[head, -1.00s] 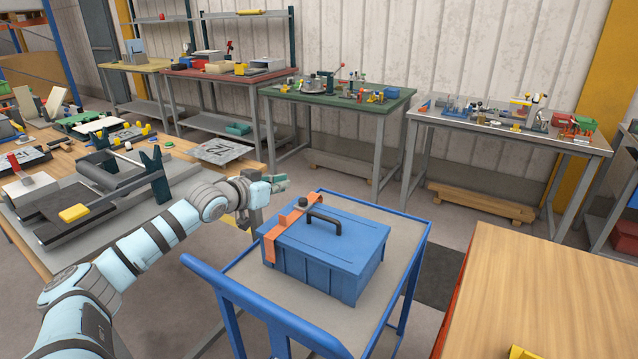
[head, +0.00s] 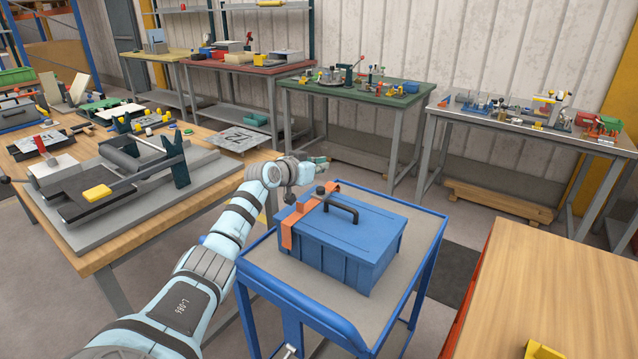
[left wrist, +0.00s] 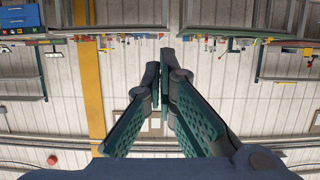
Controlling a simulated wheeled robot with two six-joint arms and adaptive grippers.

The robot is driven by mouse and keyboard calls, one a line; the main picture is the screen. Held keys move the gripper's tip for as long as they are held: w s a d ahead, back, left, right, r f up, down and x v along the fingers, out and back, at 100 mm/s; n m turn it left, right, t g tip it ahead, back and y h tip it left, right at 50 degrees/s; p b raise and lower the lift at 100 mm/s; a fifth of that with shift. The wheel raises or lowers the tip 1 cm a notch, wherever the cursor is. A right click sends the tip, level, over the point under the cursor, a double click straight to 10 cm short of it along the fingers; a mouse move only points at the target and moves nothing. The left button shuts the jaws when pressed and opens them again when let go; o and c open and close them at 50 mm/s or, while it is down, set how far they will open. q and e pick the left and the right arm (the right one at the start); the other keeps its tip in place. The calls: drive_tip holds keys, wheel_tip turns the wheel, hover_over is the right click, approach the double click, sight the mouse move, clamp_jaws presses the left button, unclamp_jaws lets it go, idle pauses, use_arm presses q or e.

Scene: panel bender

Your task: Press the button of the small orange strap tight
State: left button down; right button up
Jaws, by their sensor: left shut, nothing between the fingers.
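A blue box (head: 350,245) with a black handle (head: 343,206) stands on the blue trolley. An orange strap (head: 288,229) runs over its left end and down its front side. A small dark button or knob (head: 320,190) sits on the strap on top. My left gripper (head: 319,161) is just above and beyond this knob in the picture, apart from it as far as I can see. Its green fingers also show in the left wrist view (left wrist: 164,60), closed together at the tips with nothing between them. That view shows no box or strap. My right gripper is not in view.
The trolley (head: 395,318) has blue rails and a grey top. A wooden bench with a bending machine (head: 120,185) stands left, a wooden table (head: 555,290) right. A green-topped bench (head: 390,95) and a grey bench (head: 590,142) stand along the wall.

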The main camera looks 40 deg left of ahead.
sight(319, 190)
use_arm(q)
wheel_tip(319, 190, down, 3)
drive_tip(key=shift+f, duration=0.1)
drive_tip(key=shift+s+a+f, duration=0.1)
drive_tip(key=shift+s+f, duration=0.1)
drive_tip(key=shift+f, duration=0.2)
